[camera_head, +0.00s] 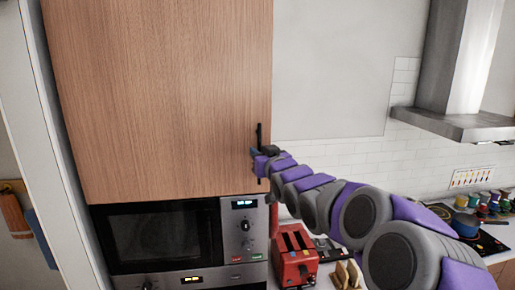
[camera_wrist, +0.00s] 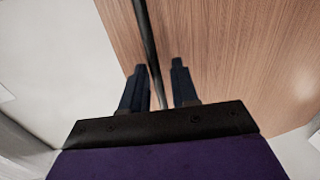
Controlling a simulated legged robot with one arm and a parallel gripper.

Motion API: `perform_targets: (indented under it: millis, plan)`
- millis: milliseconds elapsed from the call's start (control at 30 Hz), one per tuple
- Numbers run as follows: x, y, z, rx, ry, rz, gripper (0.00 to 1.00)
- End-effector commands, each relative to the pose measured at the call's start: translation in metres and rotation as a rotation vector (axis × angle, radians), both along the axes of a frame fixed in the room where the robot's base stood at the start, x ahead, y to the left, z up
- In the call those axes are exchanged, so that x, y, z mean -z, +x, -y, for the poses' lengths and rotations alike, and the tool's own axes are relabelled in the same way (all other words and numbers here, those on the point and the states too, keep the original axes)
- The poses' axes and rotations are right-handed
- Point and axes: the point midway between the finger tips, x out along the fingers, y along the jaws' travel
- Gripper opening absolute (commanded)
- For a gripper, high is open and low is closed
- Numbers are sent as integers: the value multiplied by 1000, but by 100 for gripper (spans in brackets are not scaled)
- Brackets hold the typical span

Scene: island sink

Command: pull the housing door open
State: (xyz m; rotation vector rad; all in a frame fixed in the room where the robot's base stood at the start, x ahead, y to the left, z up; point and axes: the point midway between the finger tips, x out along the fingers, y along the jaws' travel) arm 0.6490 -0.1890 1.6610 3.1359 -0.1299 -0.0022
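The housing door (camera_head: 160,95) is a tall wood-grain panel above the oven, and it looks shut. Its dark vertical bar handle (camera_head: 259,135) is at the door's lower right edge. My gripper (camera_head: 258,152) is at this handle in the head view, with my purple and grey arm reaching in from the lower right. In the wrist view, the two dark fingers of my gripper (camera_wrist: 158,80) stand apart, with the handle (camera_wrist: 148,40) running between them. A gap shows on each side of the bar. The wood door (camera_wrist: 225,50) lies behind the fingers.
A built-in oven (camera_head: 165,235) sits directly below the door. A red toaster (camera_head: 295,258) stands on the counter below my arm. A range hood (camera_head: 455,110) and a hob with a blue pot (camera_head: 466,225) are at the right.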

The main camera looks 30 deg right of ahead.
Motion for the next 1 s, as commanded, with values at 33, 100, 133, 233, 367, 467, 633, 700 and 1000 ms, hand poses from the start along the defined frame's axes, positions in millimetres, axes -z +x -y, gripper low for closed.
perform_targets:
  millis: [33,100,133,233,367,467,633,700,1000]
  plan:
    - [-1,6,2,1,0,0,29]
    - [-1,13,3,1,1,0,29]
    - [-1,16,2,1,1,0,29]
    - [0,21,2,1,1,0,29]
    - [0,24,2,1,0,0,29]
    - [-1,25,1,1,0,1,29]
    - [0,25,1,1,0,0,28]
    - [0,25,2,1,0,0,21]
    - [0,25,3,1,0,1,0]
